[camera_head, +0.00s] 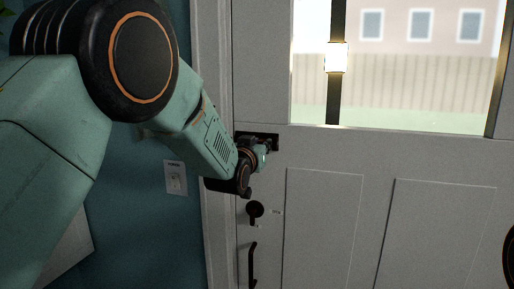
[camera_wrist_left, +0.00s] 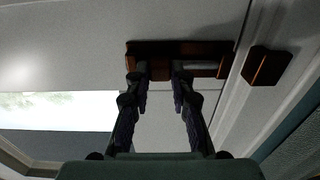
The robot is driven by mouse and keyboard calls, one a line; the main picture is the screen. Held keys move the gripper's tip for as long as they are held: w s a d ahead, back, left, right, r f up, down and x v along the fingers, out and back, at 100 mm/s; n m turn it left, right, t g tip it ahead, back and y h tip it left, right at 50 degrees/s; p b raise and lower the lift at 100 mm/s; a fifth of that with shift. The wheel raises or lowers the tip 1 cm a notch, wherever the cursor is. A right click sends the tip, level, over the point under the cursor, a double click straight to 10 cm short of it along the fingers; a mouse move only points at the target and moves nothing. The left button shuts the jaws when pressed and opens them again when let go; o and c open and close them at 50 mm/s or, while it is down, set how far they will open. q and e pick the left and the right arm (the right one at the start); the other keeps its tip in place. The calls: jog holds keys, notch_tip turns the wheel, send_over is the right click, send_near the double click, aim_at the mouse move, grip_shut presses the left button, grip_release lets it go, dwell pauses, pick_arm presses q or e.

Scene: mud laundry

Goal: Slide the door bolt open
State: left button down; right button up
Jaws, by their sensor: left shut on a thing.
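The door bolt (camera_head: 262,135) is a dark plate mounted on the white door (camera_head: 325,150), near its left edge. In the left wrist view the bolt plate (camera_wrist_left: 222,47) looks brown, with a short pale rod (camera_wrist_left: 195,66) at its right part. A separate brown catch block (camera_wrist_left: 268,65) sits on the frame, apart from the plate. My left gripper (camera_head: 266,148) is at the bolt. In the left wrist view its fingers (camera_wrist_left: 160,75) reach the plate and are shut on the bolt's handle, which is mostly hidden between the fingertips. My right gripper is not in view.
A dark round lock (camera_head: 255,209) and a pull handle (camera_head: 252,265) sit below the bolt on the door. A window (camera_head: 400,60) fills the door's upper part.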

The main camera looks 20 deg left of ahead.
pick_arm(q)
jog(key=shift+f, duration=0.3)
jog(key=c, duration=1.2)
grip_release()
jog(key=shift+s+d+r, duration=0.15)
jog(key=shift+d+r, duration=0.05)
jog(key=shift+d, duration=0.2)
jog(key=shift+o, duration=0.2)
jog(key=shift+a, duration=0.4)
jog(key=s, duration=1.2)
jog(key=shift+a, duration=0.2)
jog(key=shift+w, duration=0.15)
